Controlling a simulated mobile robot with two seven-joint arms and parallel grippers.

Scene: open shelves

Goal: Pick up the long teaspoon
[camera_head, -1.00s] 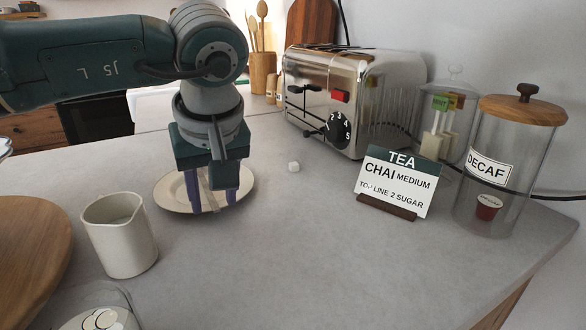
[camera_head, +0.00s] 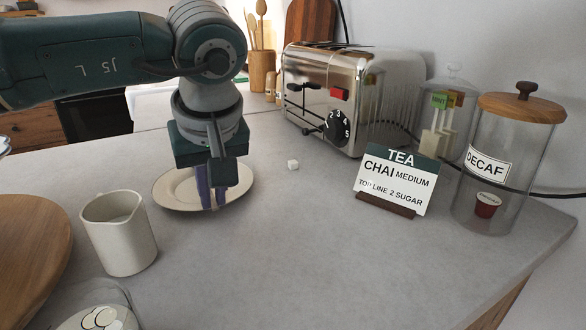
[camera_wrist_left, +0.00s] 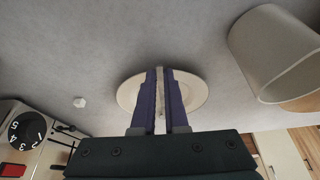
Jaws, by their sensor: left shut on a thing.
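My left gripper (camera_head: 211,203) points down over a cream saucer (camera_head: 172,192), its purple fingers close together. In the left wrist view, the fingers (camera_wrist_left: 160,82) are shut on a thin, pale strip, the long teaspoon (camera_wrist_left: 160,110). Most of the teaspoon is hidden between the fingers, and its ends cannot be made out. The saucer lies behind the fingertips in that view (camera_wrist_left: 196,92). Whether the teaspoon still touches the saucer cannot be told. My right gripper is not in view.
A cream jug (camera_head: 121,238) stands left of the saucer, near a round wooden board (camera_head: 28,245). A white cube (camera_head: 293,165), toaster (camera_head: 325,95), tea sign (camera_head: 395,182) and decaf jar (camera_head: 508,160) stand to the right. The middle front counter is clear.

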